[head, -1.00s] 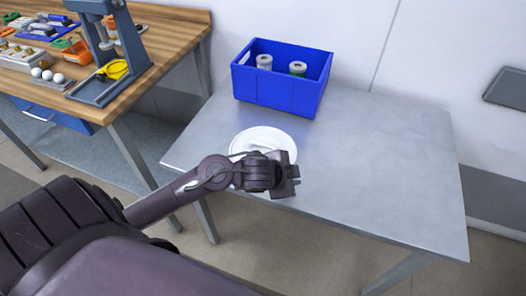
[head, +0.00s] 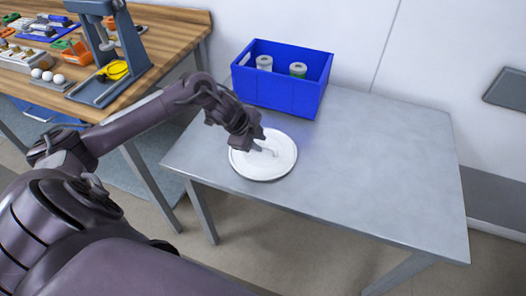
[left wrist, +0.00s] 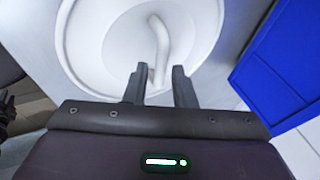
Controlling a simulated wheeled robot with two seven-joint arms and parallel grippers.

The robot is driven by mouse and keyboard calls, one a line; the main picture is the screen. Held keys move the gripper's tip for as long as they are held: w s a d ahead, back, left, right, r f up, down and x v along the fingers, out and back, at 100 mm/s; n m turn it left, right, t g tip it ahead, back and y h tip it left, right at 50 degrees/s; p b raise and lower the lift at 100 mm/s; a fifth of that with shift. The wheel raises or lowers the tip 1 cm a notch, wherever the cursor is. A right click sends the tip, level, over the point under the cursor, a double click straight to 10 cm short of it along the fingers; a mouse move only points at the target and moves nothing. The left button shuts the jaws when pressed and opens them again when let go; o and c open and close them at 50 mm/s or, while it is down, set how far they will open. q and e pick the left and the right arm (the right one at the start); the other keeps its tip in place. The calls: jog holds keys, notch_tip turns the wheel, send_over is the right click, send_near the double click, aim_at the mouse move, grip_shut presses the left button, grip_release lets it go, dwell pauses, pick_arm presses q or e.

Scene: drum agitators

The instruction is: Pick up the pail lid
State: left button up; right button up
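The pail lid (head: 263,166) is a round white disc with a raised handle on top. It lies flat on the grey metal table (head: 345,170), near the left front. My left gripper (head: 262,147) is above the lid's far left part, angled down at the handle. In the left wrist view the lid (left wrist: 100,40) fills the top middle. The handle (left wrist: 159,50) stands up there and its near end lies between the two open fingers of the left gripper (left wrist: 158,88). I cannot tell whether the fingers touch it. My right gripper is not in view.
A blue crate (head: 270,93) with two canisters stands behind the lid; its blue wall (left wrist: 285,75) shows at right in the left wrist view. A wooden workbench (head: 135,85) with a press and parts is at left. The table's right side is clear.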

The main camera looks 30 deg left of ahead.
pick_arm(q)
jog(key=shift+x, duration=1.05)
grip_shut()
